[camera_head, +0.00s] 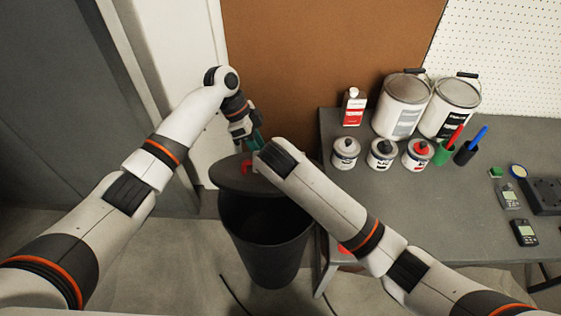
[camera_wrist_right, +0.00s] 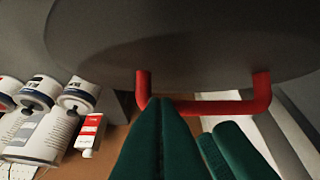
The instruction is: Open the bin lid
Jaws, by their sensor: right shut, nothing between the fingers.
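The dark round bin (camera_head: 268,252) stands on the floor left of the table. Its grey lid (camera_head: 231,178) is raised, and the dark opening shows in front of and below it. The lid's red handle (camera_wrist_right: 258,97) shows clearly in the right wrist view; the right arm partly covers it in the head view. My right gripper (camera_wrist_right: 168,101) is shut and empty, its green fingertips overlapping the handle bar in the picture; I cannot tell if they touch. In the head view its fingers are hidden. My left gripper (camera_head: 257,142) points down above the lid; its fingers are too small to read.
A grey table (camera_head: 430,205) stands right of the bin. It holds large paint cans (camera_head: 402,105), small cans (camera_head: 346,153), a red and white container (camera_head: 353,108) and handheld devices (camera_head: 524,232). A brown panel (camera_head: 310,60) rises behind. The floor left of the bin looks clear.

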